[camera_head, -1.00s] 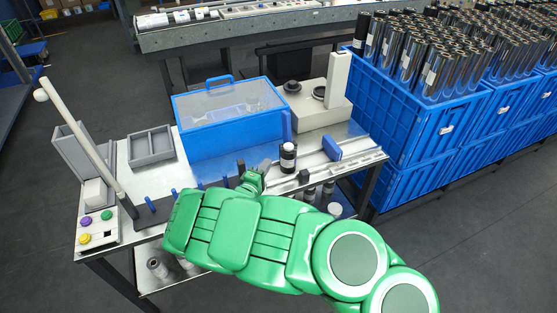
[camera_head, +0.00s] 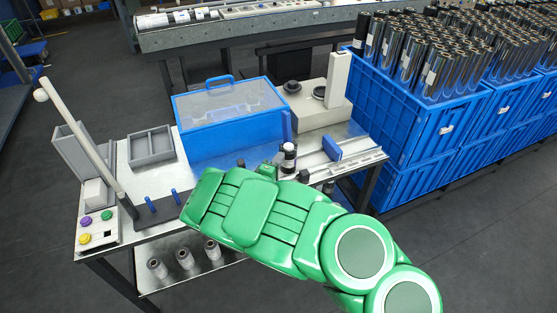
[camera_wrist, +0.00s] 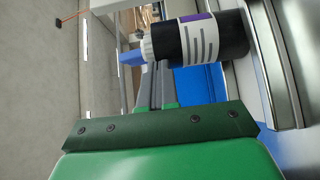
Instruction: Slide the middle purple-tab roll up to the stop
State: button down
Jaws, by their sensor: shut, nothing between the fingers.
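A black roll with a white label (camera_head: 288,160) stands upright on the bench, right of the blue box. In the wrist view the roll (camera_wrist: 228,36) appears on its side, and its label has a purple patch. My gripper (camera_head: 267,170) is shut and empty, low beside the roll on its left. In the wrist view a small gap seems to show between my gripper and the roll; contact is hard to judge. My fingertips are mostly hidden. A blue block (camera_head: 331,148) stands right of the roll; I cannot tell whether it is the stop.
A blue box with a clear lid (camera_head: 230,138) stands behind my gripper. A white machine with a post (camera_head: 318,108) is behind the roll. A grey tray (camera_head: 151,146) and button panel (camera_head: 98,228) are at left. Blue crates (camera_head: 400,125) stand at right.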

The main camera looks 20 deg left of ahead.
jog(key=w+d, duration=0.7)
jog(key=d, duration=0.1)
jog(key=shift+w, duration=0.35)
jog(key=shift+s, duration=0.1)
dwell(1.5)
jog(key=n+y, duration=0.2)
send_near(295, 153)
jog(key=shift+a, duration=0.95)
jog(key=w, duration=0.4)
jog(key=shift+w+a+r, duration=0.1)
jog(key=shift+w+a, duration=0.05)
jog(key=shift+w, duration=0.25)
jog(key=shift+w+d, duration=0.4)
jog(key=shift+w, duration=0.2)
jog(key=shift+w+d, duration=0.4)
jog(key=shift+w, duration=0.25)
jog(key=shift+w+d, duration=0.35)
jog(key=shift+w, duration=0.1)
